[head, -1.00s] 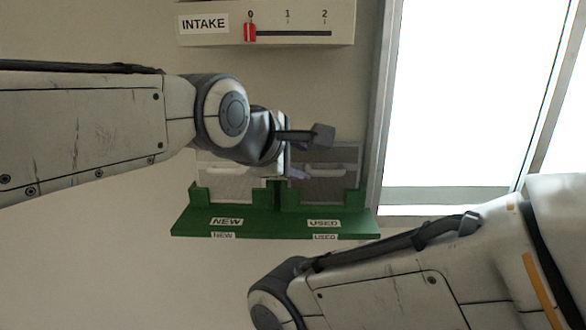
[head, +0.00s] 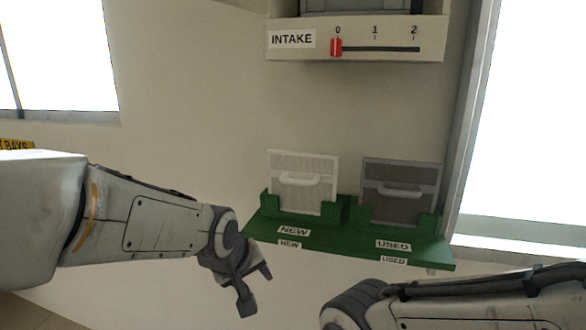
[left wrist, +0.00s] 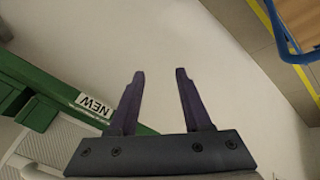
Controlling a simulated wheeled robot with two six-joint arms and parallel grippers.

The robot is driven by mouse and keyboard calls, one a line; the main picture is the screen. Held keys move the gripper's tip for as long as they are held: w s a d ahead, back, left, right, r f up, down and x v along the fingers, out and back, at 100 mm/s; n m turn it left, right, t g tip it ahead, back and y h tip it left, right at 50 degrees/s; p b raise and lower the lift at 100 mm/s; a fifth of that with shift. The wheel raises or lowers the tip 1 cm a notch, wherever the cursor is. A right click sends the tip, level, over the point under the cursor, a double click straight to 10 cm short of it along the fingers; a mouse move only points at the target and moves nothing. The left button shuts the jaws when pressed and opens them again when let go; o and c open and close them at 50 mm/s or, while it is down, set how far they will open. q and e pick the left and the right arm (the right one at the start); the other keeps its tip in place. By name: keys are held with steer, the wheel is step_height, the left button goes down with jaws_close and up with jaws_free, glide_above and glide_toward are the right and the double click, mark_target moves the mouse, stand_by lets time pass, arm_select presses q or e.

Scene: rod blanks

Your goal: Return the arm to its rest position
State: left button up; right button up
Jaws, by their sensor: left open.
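My left arm comes in from the left in the head view, and its gripper (head: 254,290) hangs open and empty, below and to the left of the green rack. In the left wrist view the two fingers of the left gripper (left wrist: 160,100) are spread with nothing between them. My right arm shows at the lower right of the head view; its gripper is outside the picture.
The green rack (head: 330,240) holds a white mesh panel (head: 303,192) in the NEW slot and a dark mesh panel (head: 400,205) in the USED slot. An INTAKE slider box (head: 357,52) has its red knob (head: 336,47) at 0. A blue rail (left wrist: 290,50) shows in the wrist view.

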arm_select(q)
steer(key=s+a+f+m+g+y, duration=0.25)
steer(key=s+a+f+m, duration=0.25)
steer(key=s+a+f, duration=0.6)
steer(key=s+d+r+m+g, duration=0.1)
steer(key=s+d+r+m, duration=0.1)
steer(key=s+d, duration=0.4)
steer(key=s+d+r+m+g+h, duration=0.1)
steer(key=s+d+r+m+g, duration=0.1)
steer(key=s+d+m, duration=0.3)
steer(key=shift+s+d+r+m, duration=0.3)
steer(key=shift+s+d+r, duration=0.55)
steer(key=shift+d, duration=0.25)
